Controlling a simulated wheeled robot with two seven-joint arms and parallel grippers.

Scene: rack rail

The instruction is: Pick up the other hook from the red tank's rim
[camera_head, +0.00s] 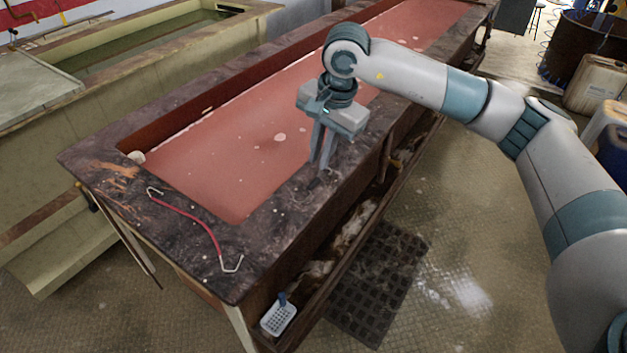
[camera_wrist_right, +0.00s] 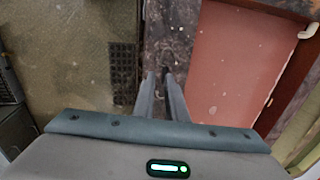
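A thin red hook rod (camera_head: 195,217) with bare metal bent ends lies on the dark near-left rim of the red tank (camera_head: 180,250). My right gripper (camera_head: 321,165) points down over the tank's right rim, well to the right of this rod. Its two fingers are a little apart, and the wrist view shows a gap between the fingertips (camera_wrist_right: 163,76). I see nothing held between them. A dark, thin shape (camera_wrist_right: 168,60) shows on the rim just beyond the fingertips; I cannot tell whether it is a hook or a stain. My left gripper is not in view.
A green-water tank (camera_head: 150,45) stands on the left. Drums and containers (camera_head: 597,83) stand at the back right.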

